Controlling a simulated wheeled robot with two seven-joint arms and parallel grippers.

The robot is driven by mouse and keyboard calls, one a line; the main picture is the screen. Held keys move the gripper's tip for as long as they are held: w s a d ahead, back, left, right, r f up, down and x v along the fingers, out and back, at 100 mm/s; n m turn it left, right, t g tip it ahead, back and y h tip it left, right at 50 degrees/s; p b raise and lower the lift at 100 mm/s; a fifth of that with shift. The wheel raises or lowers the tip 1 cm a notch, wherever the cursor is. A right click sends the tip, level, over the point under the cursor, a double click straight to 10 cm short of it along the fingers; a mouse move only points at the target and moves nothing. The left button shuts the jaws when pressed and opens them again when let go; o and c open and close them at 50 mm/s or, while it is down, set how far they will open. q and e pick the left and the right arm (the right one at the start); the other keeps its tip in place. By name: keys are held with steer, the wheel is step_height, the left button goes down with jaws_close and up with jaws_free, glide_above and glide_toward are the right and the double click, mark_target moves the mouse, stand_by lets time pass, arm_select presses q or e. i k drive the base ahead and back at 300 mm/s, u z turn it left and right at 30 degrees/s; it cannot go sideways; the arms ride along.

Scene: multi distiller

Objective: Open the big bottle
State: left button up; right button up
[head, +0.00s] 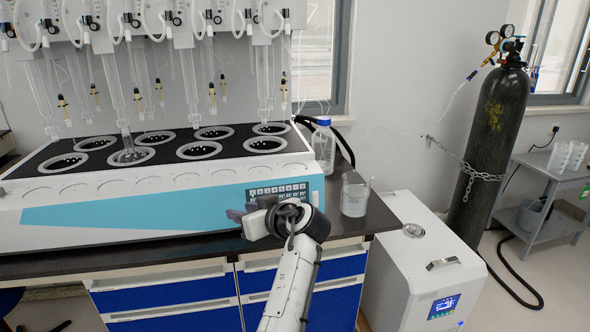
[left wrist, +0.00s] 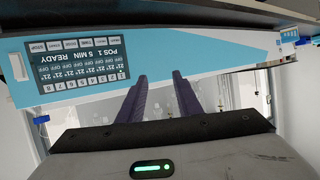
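The big bottle (head: 323,146) is clear with a blue cap. In the head view it stands upright on the dark bench, just right of the distiller, with its cap on. My left gripper (head: 238,215) is in front of the distiller's display panel, left of and nearer than the bottle, not touching it. In the left wrist view its two dark purple fingers (left wrist: 160,77) are apart with nothing held between them. I cannot make out the bottle in that view. My right gripper is not in view.
The distiller (head: 120,215) with its glassware fills the bench's left side; its display (left wrist: 78,68) also shows in the wrist view. A glass beaker (head: 355,195) with a rod stands right of the bottle. A white cabinet (head: 405,265) and a chained gas cylinder (head: 490,145) stand further right.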

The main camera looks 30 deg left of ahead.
mark_target(323, 139)
steer(key=u, duration=0.2)
steer(key=k, duration=0.35)
steer(key=z, duration=0.3)
steer(key=i, duration=2.2)
steer(key=u, duration=0.15)
